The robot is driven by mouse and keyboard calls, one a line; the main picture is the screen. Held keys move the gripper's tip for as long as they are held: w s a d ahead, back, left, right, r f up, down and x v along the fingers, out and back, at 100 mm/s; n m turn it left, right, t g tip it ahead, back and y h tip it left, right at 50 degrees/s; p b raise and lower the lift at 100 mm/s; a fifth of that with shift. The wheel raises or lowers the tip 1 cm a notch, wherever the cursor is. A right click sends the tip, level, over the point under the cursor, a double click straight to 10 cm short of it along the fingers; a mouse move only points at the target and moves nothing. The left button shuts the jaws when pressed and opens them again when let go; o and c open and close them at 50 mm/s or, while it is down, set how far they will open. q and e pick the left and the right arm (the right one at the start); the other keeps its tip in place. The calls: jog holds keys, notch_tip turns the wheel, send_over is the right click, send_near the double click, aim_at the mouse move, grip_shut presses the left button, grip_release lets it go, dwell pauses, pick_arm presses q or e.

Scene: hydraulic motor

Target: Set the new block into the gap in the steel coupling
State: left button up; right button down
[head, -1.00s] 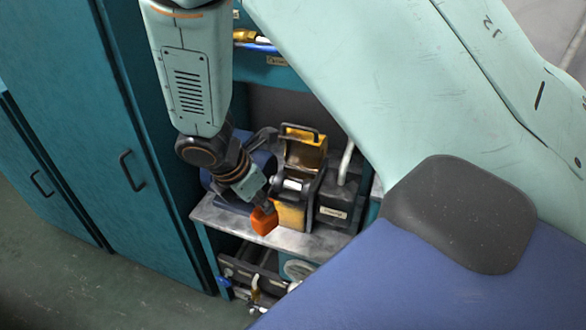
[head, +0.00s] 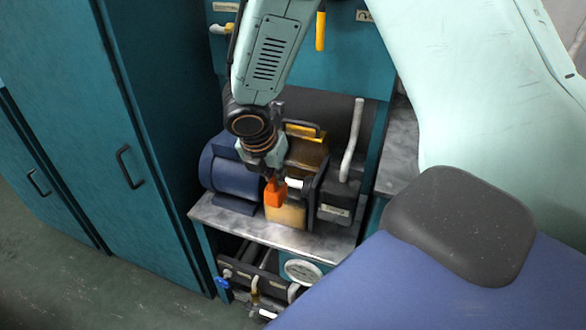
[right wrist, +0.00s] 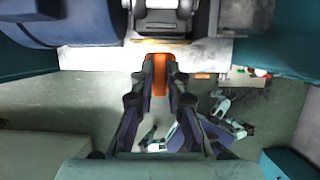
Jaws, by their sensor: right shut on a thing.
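My right gripper (head: 273,180) is shut on an orange block (head: 275,195), which hangs below the fingertips in front of the motor set. In the right wrist view the block (right wrist: 160,72) sits between the fingertips of the right gripper (right wrist: 160,78), just short of the bench edge. The steel coupling (head: 294,184) shows as a small bright piece between the blue motor and the dark pump, under the raised yellow guard. It also shows at the top of the right wrist view (right wrist: 160,14). The block is apart from it. The gap itself is not clear. My left gripper is not in view.
The blue motor (head: 236,178) is left of the coupling; the dark pump (head: 335,200) with its upright pipe (head: 352,140) is right. The yellow guard (head: 305,150) stands open behind. The grey bench (head: 240,222) has little free room in front.

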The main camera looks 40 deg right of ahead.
jog(key=w+d, duration=0.5)
jog(key=d, duration=0.5)
notch_tip(320, 180, down, 7)
jog(key=b, duration=0.3)
jog(key=shift+d+b, duration=0.1)
jog(key=shift+b, duration=0.25)
jog(key=shift+w+d+f, duration=0.1)
jog(key=shift+d+f, duration=0.1)
jog(key=shift+r, duration=0.1)
jog(key=c, duration=1.4)
grip_release()
jog(key=shift+o, duration=0.3)
